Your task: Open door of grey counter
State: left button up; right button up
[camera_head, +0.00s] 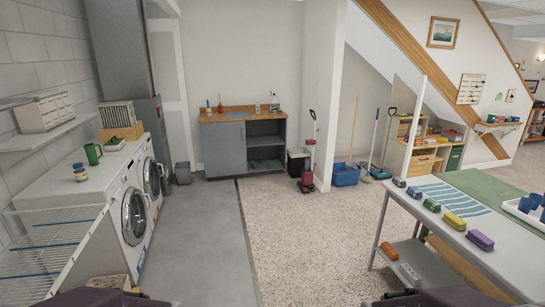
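The grey counter (208,134) stands against the back wall, far from me across the room. It has a wooden top (210,117). A flat grey door panel (224,150) covers its left half and looks shut. I cannot make out a handle at this distance. The right half is an open dark compartment with a shelf (266,147) and a few small greenish items. Dark parts of my arms show at the bottom edge, left and right of centre. No gripper fingers are visible.
Washing machines (135,215) and a wire rack (55,240) line the left. A grey table (455,240) with several small coloured items stands at the right. A red upright vacuum (307,178) and blue bucket (345,175) stand right of the counter. The middle floor (250,240) is clear.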

aim_at(224, 144)
jog(key=i, duration=2)
jog(key=i+j, duration=0.1)
jog(key=i, duration=1.95)
jog(key=i+z, duration=0.1)
jog(key=i, duration=1.9)
